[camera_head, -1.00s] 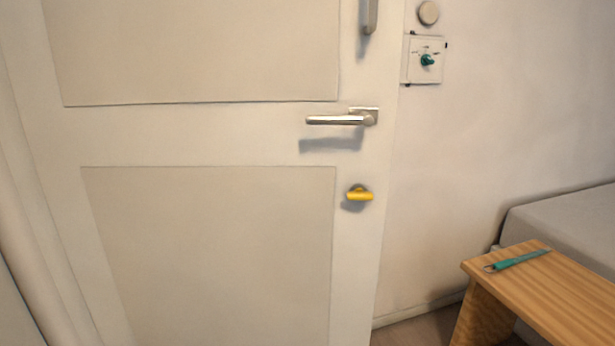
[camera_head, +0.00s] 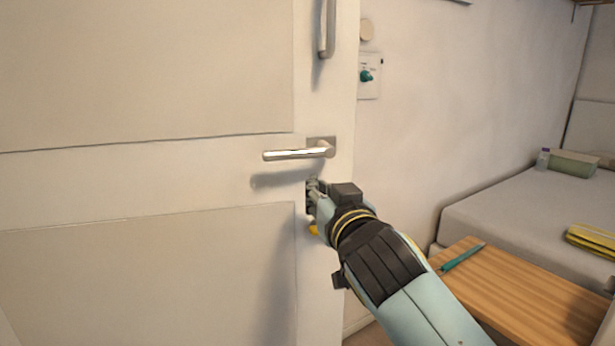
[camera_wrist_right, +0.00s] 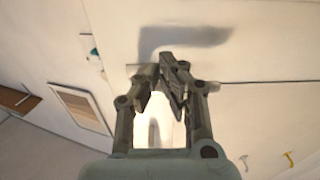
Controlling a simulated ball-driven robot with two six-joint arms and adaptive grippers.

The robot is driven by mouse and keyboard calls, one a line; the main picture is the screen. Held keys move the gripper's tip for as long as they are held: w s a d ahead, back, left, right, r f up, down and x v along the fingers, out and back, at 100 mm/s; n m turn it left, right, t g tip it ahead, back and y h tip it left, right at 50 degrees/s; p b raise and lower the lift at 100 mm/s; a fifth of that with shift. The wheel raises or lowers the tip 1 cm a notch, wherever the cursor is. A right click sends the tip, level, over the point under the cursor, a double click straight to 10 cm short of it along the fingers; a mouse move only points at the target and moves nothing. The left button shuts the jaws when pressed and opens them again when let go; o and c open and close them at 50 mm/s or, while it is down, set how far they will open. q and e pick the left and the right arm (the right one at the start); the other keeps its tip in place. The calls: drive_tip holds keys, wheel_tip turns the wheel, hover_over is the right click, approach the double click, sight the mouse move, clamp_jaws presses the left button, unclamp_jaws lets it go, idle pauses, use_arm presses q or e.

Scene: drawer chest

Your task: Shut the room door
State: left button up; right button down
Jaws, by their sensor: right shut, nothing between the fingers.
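The pale room door (camera_head: 150,175) fills the left of the head view, and its free edge is beside the wall. I cannot tell whether it is fully shut. A silver lever handle (camera_head: 298,152) is on it, with a yellow knob (camera_head: 313,229) below, partly hidden by my gripper. My right gripper (camera_head: 311,192) is shut and empty, at the door face just below the lever, near the free edge. In the wrist view the right gripper's fingertips (camera_wrist_right: 166,72) are in front of the pale door surface; whether they touch it is unclear. My left gripper is not in view.
A wooden bench (camera_head: 530,295) with a teal tool (camera_head: 462,257) stands at the lower right, near my right arm. Behind it is a grey bed (camera_head: 510,215) with a yellow striped cloth (camera_head: 592,240). A switch plate (camera_head: 370,82) is on the wall beside the door.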

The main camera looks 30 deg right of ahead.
sight(306, 171)
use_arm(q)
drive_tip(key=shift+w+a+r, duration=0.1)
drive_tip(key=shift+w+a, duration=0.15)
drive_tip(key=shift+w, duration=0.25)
use_arm(e)
drive_tip(key=x, duration=0.7)
drive_tip(key=shift+w, duration=0.1)
